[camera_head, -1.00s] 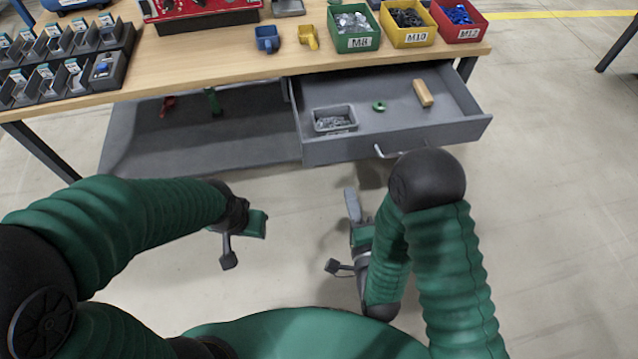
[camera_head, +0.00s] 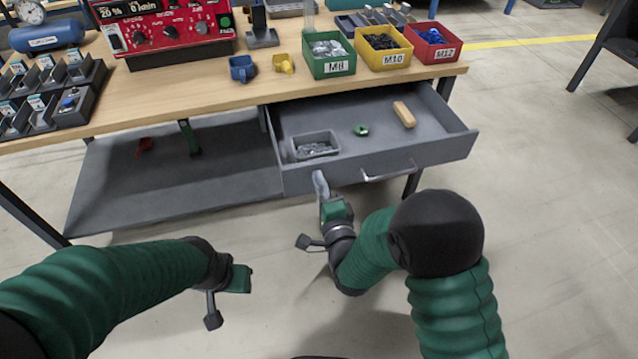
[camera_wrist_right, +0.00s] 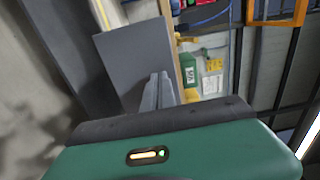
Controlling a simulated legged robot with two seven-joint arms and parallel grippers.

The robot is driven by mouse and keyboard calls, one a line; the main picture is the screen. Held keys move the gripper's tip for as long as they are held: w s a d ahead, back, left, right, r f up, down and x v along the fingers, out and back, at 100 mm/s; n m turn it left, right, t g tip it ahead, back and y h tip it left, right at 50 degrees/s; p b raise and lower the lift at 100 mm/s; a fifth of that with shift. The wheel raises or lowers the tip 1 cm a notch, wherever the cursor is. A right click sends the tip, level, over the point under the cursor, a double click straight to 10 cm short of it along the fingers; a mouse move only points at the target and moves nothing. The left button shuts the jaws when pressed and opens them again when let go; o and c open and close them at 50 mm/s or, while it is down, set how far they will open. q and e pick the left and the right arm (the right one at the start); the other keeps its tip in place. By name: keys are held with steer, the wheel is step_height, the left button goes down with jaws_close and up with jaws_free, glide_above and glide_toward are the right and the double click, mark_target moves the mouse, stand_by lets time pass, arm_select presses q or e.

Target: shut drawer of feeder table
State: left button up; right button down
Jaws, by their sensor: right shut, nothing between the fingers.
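The grey drawer (camera_head: 430,150) of the feeder table (camera_head: 200,100) stands pulled out, with a metal bar handle (camera_head: 388,173) on its front. In it are a small grey bin of metal parts (camera_head: 315,146), a green ring (camera_head: 361,130) and a wooden block (camera_head: 404,114). My right gripper (camera_head: 320,180) is shut and empty, with its tips at the lower left part of the drawer front, left of the handle. In the right wrist view its fingers (camera_wrist_right: 157,92) lie in front of a grey panel; contact cannot be told. My left gripper (camera_head: 228,300) hangs low at left, its fingers unclear.
On the tabletop stand green (camera_head: 328,55), yellow (camera_head: 383,48) and red (camera_head: 433,45) bins, blue (camera_head: 242,68) and yellow (camera_head: 284,63) scoops, and a red control box (camera_head: 165,30). A grey shelf (camera_head: 170,185) lies left under the table. Floor right of the drawer is clear.

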steer(key=shift+w, duration=0.25)
steer(key=shift+w+a, duration=0.1)
steer(key=shift+w, duration=0.05)
